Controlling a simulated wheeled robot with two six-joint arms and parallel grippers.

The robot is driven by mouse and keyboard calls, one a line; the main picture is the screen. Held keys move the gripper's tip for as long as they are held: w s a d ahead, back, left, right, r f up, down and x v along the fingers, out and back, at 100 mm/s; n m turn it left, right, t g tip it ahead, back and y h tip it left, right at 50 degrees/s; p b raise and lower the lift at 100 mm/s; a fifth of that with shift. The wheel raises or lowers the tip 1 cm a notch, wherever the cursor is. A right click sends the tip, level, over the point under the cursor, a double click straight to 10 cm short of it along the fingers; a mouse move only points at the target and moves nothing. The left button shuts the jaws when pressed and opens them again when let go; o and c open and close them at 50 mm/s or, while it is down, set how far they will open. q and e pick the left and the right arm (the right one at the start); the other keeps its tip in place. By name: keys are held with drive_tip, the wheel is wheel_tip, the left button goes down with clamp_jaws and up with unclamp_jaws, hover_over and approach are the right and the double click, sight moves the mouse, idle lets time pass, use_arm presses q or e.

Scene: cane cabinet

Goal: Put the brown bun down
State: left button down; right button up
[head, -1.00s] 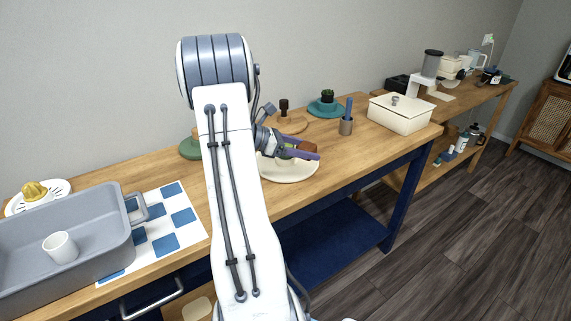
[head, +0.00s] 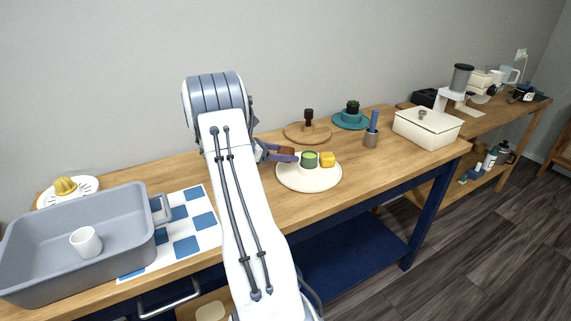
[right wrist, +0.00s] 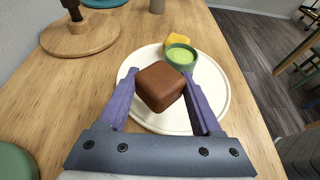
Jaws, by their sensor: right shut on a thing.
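The brown bun (right wrist: 160,86) is a dark brown, rounded block between the purple fingers of my right gripper (right wrist: 160,76). The gripper is shut on it. In the head view the bun (head: 287,150) shows partly behind the fingers of the right gripper (head: 284,155), at the left back edge of a round white plate (head: 308,184). In the right wrist view it overlaps the plate (right wrist: 215,108); I cannot tell how high it is above it. My left gripper is not in view.
On the plate are a green cup (head: 309,159) and a yellow piece (head: 327,159). A round wooden board with a dark-handled thing (head: 308,120) stands behind. A grey bin (head: 130,247) holding a white cup (head: 86,242) is at the left. Bare wood lies right of the plate.

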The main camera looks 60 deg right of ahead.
sight(285, 171)
drive_tip(key=shift+f, duration=1.95)
drive_tip(key=shift+f, duration=0.1)
drive_tip(key=o, duration=1.4)
drive_tip(key=shift+c, duration=0.2)
drive_tip(key=v, duration=1.2)
